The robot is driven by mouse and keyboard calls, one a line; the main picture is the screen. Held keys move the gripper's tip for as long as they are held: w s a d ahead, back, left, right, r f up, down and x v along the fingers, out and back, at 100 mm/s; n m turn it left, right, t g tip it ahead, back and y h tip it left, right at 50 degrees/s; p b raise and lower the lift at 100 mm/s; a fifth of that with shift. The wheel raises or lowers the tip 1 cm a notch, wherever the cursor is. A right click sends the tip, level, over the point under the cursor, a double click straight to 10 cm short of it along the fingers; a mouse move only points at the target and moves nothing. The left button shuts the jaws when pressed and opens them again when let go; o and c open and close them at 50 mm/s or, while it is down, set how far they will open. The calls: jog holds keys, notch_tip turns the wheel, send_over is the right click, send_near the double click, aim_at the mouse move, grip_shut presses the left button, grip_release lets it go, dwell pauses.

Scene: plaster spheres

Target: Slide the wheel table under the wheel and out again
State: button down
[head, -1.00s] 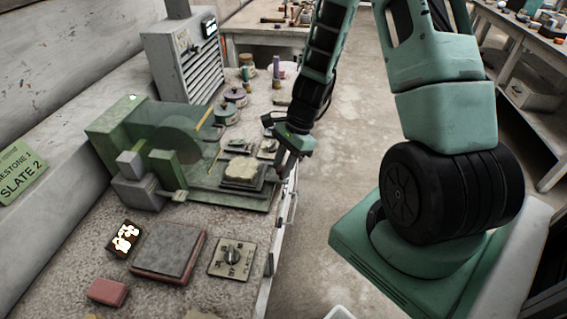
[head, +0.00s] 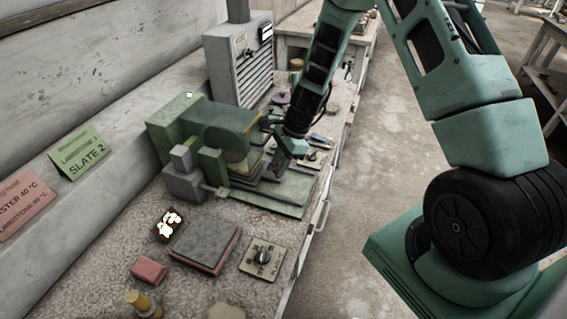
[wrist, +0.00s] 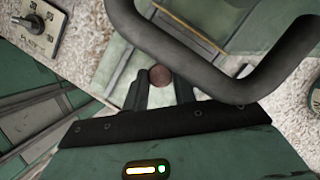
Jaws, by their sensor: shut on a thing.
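The grinding wheel (head: 235,149) is a dull disc in the green machine, partly hidden by its guard. The wheel table (head: 248,178) carries a pale slab at the wheel's lower edge. How much of it is under the wheel is hard to tell. My gripper (head: 279,168) is at the table's right side, its fingertips small and dark there. In the wrist view, my gripper (wrist: 160,92) is shut on a round brown knob (wrist: 160,75), with one dark finger on either side. The knob's link to the table is not clear.
The green machine bed (head: 285,196) has free room on its right. A dial plate (head: 263,258), a red-edged block with a grey top (head: 206,246) and a small red block (head: 149,269) lie in front. A grey vented cabinet (head: 239,70) stands behind.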

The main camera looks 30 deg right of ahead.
jog(key=c, duration=1.2)
grip_release()
jog(key=shift+o, duration=0.2)
jog(key=w+b+v, duration=0.1)
jog(key=v, duration=1.6)
jog(key=shift+s+r+b, duration=0.3)
jog(key=shift+s+b, duration=0.05)
jog(key=shift+s, duration=0.1)
jog(key=shift+c, duration=0.2)
